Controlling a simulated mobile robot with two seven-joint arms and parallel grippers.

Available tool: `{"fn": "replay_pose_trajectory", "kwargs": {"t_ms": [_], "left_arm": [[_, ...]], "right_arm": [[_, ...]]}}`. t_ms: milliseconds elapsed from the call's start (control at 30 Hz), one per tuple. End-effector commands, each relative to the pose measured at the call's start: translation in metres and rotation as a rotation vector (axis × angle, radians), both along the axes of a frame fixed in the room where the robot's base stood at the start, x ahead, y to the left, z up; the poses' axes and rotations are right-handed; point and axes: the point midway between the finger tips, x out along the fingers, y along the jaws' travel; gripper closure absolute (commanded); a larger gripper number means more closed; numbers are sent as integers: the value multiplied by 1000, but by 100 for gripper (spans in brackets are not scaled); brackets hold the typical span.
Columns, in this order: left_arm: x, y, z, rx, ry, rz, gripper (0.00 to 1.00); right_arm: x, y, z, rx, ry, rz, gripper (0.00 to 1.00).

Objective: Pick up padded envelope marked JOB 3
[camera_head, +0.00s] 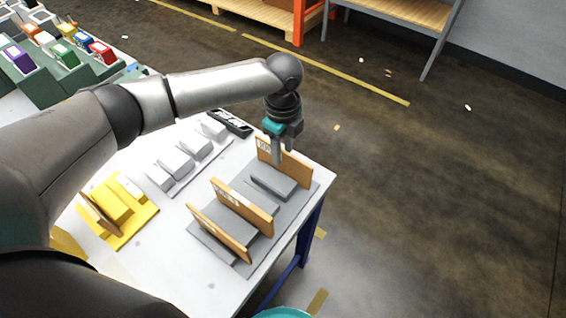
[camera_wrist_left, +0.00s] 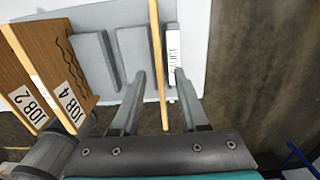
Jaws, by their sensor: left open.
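Three tan padded envelopes stand on edge in a grey slotted rack (camera_head: 240,257). The far envelope (camera_head: 292,164) has a label I cannot read in the head view. My left gripper (camera_head: 281,155) is at its upper edge, pointing down. In the left wrist view this envelope (camera_wrist_left: 157,50) is seen edge-on, its face hidden, between the open fingers (camera_wrist_left: 160,88), with a gap on each side. To its left are the envelopes marked JOB 4 (camera_wrist_left: 72,60) and JOB 2 (camera_wrist_left: 22,50). No JOB 3 label is legible. My right gripper is not in view.
A white label reading GAUGE (camera_wrist_left: 173,48) is close to the right finger. Several white blocks (camera_head: 178,163) and a black tray (camera_head: 231,123) are left of the rack. A yellow holder (camera_head: 121,212) stands nearer. The table edge is just right of the rack.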

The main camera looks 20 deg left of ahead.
Motion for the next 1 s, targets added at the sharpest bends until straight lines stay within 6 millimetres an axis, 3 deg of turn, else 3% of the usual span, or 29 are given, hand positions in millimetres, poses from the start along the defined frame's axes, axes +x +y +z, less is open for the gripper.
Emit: {"fn": "replay_pose_trajectory", "kwargs": {"t_ms": [33,200,467,867,1000], "left_arm": [[0,-1,-11,1,2,0,56],[0,-1,-28,0,1,1,56],[0,-1,-30,0,0,0,56],[0,-1,-30,1,0,0,100],[0,0,-30,1,0,1,100]], "right_arm": [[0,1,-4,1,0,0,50],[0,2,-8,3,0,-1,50],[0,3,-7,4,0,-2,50],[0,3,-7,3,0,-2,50],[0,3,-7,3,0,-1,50]]}}
